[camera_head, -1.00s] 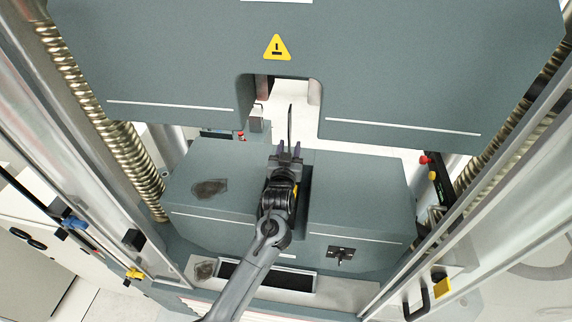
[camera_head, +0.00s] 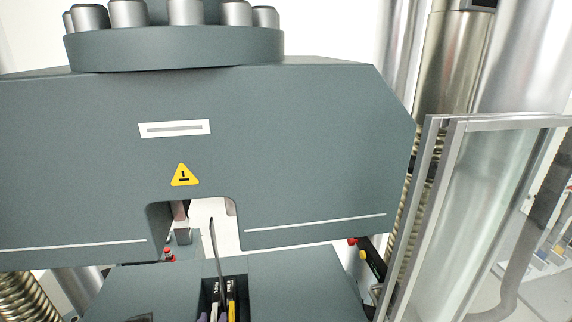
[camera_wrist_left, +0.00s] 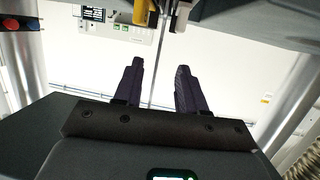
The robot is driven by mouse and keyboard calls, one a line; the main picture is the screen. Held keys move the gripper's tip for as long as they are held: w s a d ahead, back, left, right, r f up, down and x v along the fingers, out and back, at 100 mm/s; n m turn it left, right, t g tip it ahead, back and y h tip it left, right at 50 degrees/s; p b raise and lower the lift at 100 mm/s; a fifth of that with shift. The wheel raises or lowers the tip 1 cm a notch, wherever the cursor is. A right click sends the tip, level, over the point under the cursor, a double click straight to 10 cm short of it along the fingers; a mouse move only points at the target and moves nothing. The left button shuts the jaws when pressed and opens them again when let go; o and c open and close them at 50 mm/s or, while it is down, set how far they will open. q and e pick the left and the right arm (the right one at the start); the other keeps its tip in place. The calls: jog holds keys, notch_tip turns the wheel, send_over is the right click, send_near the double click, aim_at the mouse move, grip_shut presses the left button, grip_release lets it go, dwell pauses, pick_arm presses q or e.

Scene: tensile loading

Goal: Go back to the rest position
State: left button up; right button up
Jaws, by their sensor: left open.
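My left gripper (camera_head: 212,318) shows only as dark fingertips at the bottom edge of the head view. In the left wrist view its two dark fingers (camera_wrist_left: 157,66) stand apart, open, with a clear gap between them. A thin strip-like specimen (camera_head: 217,250) stands nearly upright in the slot of the lower block. In the left wrist view the specimen (camera_wrist_left: 153,62) shows as a thin line in the gap between the fingers, running to a yellow-and-grey clamp at the top; I cannot tell whether a finger touches it. My right gripper is not in view.
The testing machine's large grey crosshead (camera_head: 290,150) fills the middle, with a notch above the specimen. The lower block (camera_head: 300,280) lies beneath. A framed clear door (camera_head: 450,200) stands at right. Threaded columns flank the machine.

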pick_arm(q)
jog(key=s+f+m+g+p, duration=0.1)
jog(key=s+f+g, duration=0.1)
jog(key=s, duration=0.8)
jog(key=s+a+f+m+g+h+p, duration=0.1)
jog(key=s+g, duration=0.4)
jog(key=s, duration=0.6)
jog(key=s+a+f+m+g+p, duration=0.1)
jog(key=s+f+g+p, duration=0.1)
jog(key=s, duration=0.8)
jog(key=shift+s+f+g+h+p, duration=0.35)
jog(key=shift+g+p, duration=0.25)
jog(key=shift+g, duration=0.6)
